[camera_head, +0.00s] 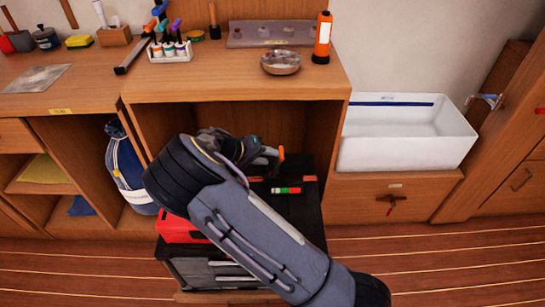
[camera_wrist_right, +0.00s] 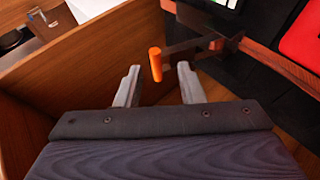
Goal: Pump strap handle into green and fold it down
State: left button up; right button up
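The strap handle has an orange grip (camera_wrist_right: 155,64) on a dark lever (camera_wrist_right: 190,47). The orange grip also shows in the head view (camera_head: 281,153), at the tip of my right gripper (camera_head: 264,158). In the right wrist view my right gripper (camera_wrist_right: 159,72) is open, and the orange grip stands between or just beyond its fingertips. I cannot tell whether they touch it. A gauge with green, white and red parts (camera_head: 286,190) lies on the black cabinet top. Any pointer on it is too small to read. A brown-red strap (camera_wrist_right: 275,65) runs from the lever. My left gripper is out of view.
The black cabinet (camera_head: 310,215) stands under the wooden counter (camera_head: 240,88), whose side panel (camera_wrist_right: 75,60) is close to my right gripper. A red box (camera_head: 178,229) and a blue bag (camera_head: 127,170) are to the left. A white sink (camera_head: 405,140) is to the right.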

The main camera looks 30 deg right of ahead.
jog(key=v, duration=0.4)
jog(key=shift+a, duration=0.15)
jog(key=shift+r+p, duration=0.25)
jog(key=shift+p, duration=0.15)
jog(key=shift+c, duration=0.9)
jog(key=w+r+m+y+p, duration=0.1)
jog(key=a+r+m+y+p, duration=0.1)
jog(key=r+p, duration=0.1)
jog(key=w+r+t+y+p, duration=0.1)
jog(key=r, duration=0.1)
jog(key=shift+w+a+r+m+p, duration=0.15)
jog(key=shift+w+a+m+p, duration=0.15)
jog(key=shift+w+m+p, duration=0.1)
grip_shut()
jog(key=y+b, duration=0.1)
send_over(278, 159)
jog(key=a, duration=0.2)
jog(key=shift+f, duration=4.6)
jog(key=shift+w+a, duration=0.1)
jog(key=shift+w, duration=0.05)
